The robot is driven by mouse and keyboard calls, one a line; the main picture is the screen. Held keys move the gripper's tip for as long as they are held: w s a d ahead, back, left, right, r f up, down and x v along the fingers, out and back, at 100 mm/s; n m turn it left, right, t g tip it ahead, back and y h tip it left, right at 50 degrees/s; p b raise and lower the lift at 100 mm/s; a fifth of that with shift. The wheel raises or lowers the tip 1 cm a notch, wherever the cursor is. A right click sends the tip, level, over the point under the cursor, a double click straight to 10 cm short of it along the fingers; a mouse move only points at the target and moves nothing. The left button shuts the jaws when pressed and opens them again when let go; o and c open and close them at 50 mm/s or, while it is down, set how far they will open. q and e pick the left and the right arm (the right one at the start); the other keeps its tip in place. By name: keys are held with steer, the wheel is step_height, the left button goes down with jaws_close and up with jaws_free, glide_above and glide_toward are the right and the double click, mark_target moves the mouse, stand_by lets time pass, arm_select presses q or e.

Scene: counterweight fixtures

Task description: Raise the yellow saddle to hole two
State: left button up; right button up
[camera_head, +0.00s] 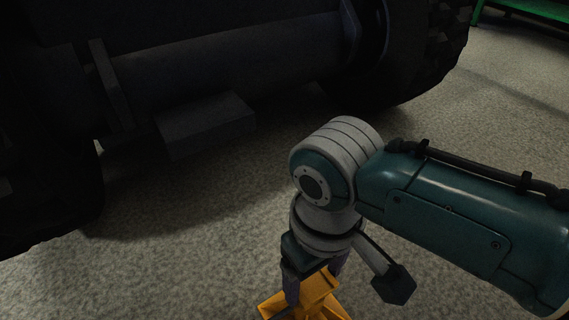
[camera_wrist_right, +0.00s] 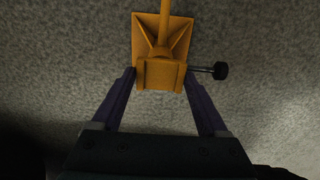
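The yellow saddle (camera_wrist_right: 160,73) is a blocky orange-yellow piece in the right wrist view, in front of a square flared base (camera_wrist_right: 178,32) with a post (camera_wrist_right: 164,18) running to the top edge. A pin with a black knob (camera_wrist_right: 220,71) sticks out to its right. My right gripper (camera_wrist_right: 159,74) points down with its two purple fingers on either side of the saddle, set wide. A slim gap seems to show at the left finger; firm contact is not visible. In the head view the yellow stand (camera_head: 305,301) is partly hidden by my right gripper (camera_head: 312,284) and cut by the bottom edge. My left gripper is out of view.
A dark vehicle underside with an axle tube (camera_head: 230,62) and a protruding block (camera_head: 205,122) spans the upper left. A large tire (camera_head: 415,62) stands at its right. The speckled floor (camera_head: 480,135) is clear at right. A green frame (camera_head: 535,10) is at the far top right.

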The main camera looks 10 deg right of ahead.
jaws_close()
stand_by(0.4)
step_height(320, 180, up, 4)
steer(key=p, duration=0.5)
steer(key=shift+f, duration=0.25)
steer(key=shift+o, duration=2.2)
jaws_free()
step_height(320, 180, up, 10)
steer(key=p, duration=0.8)
steer(key=shift+p, duration=0.35)
